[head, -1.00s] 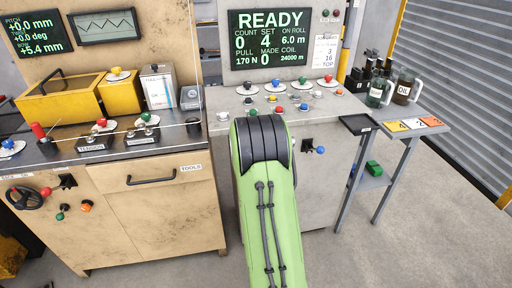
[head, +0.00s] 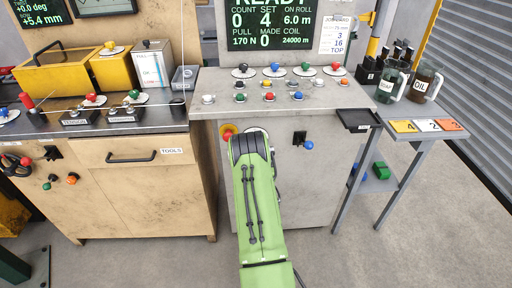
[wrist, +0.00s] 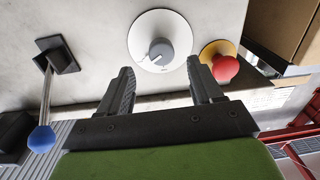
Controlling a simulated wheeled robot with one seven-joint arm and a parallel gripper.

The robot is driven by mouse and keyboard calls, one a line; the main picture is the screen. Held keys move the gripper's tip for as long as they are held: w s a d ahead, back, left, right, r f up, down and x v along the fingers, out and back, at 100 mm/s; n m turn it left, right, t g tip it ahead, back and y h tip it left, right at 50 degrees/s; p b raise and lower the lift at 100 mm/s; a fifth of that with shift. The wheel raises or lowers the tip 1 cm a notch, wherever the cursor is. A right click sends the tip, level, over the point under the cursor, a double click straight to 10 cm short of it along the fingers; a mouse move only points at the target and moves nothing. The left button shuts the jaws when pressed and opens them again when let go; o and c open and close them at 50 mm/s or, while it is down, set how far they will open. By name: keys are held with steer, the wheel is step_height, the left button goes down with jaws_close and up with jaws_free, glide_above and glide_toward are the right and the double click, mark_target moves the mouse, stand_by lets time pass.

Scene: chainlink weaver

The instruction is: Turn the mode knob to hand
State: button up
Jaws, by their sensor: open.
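A grey knob (wrist: 161,51) sits on a round white dial plate (wrist: 146,28) on the machine's front panel. It is the only turning knob in the wrist view, so I take it as the mode knob; its markings are too small to read. My gripper (wrist: 160,68) is open and empty, its two fingers to either side of the knob in the picture and apparently short of it. In the head view the dial plate (head: 255,130) shows only as a sliver above my green arm, and the knob and my fingers are hidden.
A red mushroom button on a yellow base (wrist: 225,68) is close beside the right finger. A blue-tipped lever (wrist: 41,138) sticks out on the other side. A side table with a black tray (head: 358,120) stands right of the machine.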

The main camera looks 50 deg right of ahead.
steer(key=x, duration=0.6)
steer(key=shift+w, duration=0.1)
steer(key=c, duration=1.1)
steer(key=shift+o, duration=0.2)
steer(key=shift+f+n, duration=0.1)
steer(key=shift+n, duration=0.2)
steer(key=n+b, duration=0.4)
steer(key=n, duration=0.7)
steer(key=shift+g, duration=0.3)
